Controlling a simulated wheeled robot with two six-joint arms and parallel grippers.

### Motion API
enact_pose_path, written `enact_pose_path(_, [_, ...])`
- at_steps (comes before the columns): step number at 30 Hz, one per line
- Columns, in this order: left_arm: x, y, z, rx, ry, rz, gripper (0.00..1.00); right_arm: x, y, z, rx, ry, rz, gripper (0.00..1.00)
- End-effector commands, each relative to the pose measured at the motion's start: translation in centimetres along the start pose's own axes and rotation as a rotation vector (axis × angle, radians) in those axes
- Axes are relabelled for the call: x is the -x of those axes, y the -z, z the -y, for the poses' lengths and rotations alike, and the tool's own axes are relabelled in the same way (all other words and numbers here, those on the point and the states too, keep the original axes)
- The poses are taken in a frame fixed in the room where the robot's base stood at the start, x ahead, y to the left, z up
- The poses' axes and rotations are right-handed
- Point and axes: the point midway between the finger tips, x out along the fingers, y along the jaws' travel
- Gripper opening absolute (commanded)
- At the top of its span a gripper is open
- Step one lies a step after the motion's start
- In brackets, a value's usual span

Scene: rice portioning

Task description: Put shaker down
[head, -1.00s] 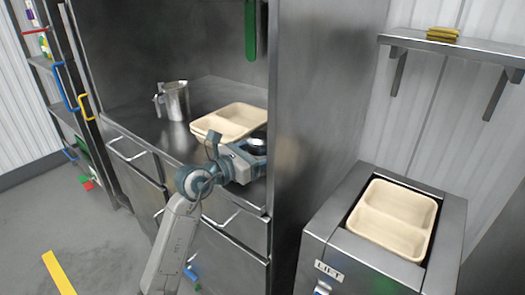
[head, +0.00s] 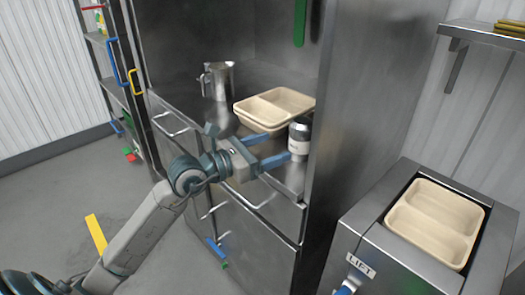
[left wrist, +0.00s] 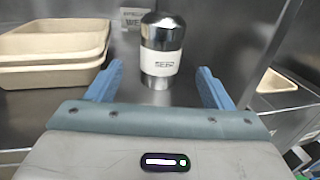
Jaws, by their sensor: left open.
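The shaker (head: 299,136) is a small cylinder with a shiny metal top and a white label band. It stands upright on the steel counter (head: 222,117) at the right, close to the cabinet's side wall. It also shows in the left wrist view (left wrist: 162,50), upright beyond my fingers. My left gripper (head: 279,147) is open and empty in front of the shaker. In the left wrist view its two blue fingers (left wrist: 159,82) are spread wide, with clear gaps to the shaker on both sides. My right gripper is not in view.
Stacked beige two-compartment trays (head: 245,110) sit just left of the shaker. A metal jug (head: 219,82) stands farther left. The cabinet side wall (head: 365,120) is close on the right. Beyond it, a beige tray (head: 395,222) sits in the unit marked LIFT (head: 361,264).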

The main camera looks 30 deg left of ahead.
Motion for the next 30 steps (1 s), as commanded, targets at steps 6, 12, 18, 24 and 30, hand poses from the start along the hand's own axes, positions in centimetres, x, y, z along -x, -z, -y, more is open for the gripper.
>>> enact_pose_path(6, [1.4,0.0,0.1,-0.001,0.002,-0.001,0.74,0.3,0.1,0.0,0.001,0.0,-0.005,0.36])
enact_pose_path(12, [1.6,-0.1,0.1,0.001,0.004,0.001,0.74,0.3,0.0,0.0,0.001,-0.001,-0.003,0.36])
enact_pose_path(18, [2.0,-0.6,1.9,0.178,0.065,0.121,0.74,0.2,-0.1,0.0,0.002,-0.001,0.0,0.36])
enact_pose_path(24, [5.0,-1.8,2.0,0.787,0.092,0.498,0.74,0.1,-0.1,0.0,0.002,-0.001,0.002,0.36])
enact_pose_path(30, [10.1,4.5,-3.7,1.482,-0.186,0.857,0.74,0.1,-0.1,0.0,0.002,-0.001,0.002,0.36])
